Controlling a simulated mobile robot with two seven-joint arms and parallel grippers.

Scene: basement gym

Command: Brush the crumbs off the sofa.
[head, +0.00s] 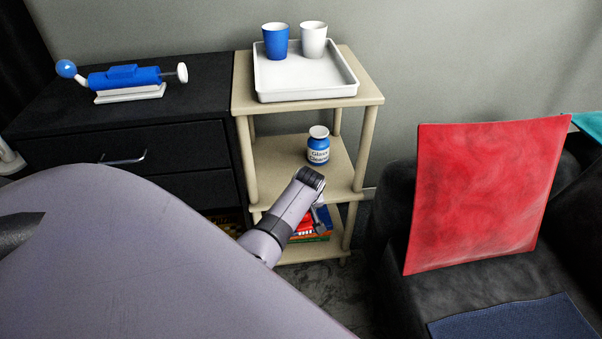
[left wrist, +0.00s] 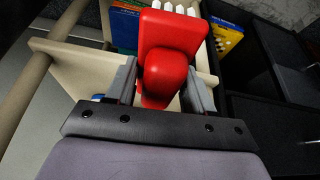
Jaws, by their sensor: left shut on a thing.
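My left gripper (head: 316,212) is in front of the shelf stand, low between its middle and bottom shelves in the head view. In the left wrist view the left gripper (left wrist: 164,88) is shut on a red brush (left wrist: 172,32) with white bristles (left wrist: 175,6), a finger on each side of its rounded handle. In the head view the brush is mostly hidden by my wrist. The dark sofa (head: 395,205) is at the right, apart from the gripper. No crumbs can be made out on it. My right gripper is not in view.
A red cushion (head: 485,195) and a blue cloth (head: 515,322) are on the sofa. Books (left wrist: 125,25) are close to the brush. A black drawer cabinet (head: 190,138) stands left.

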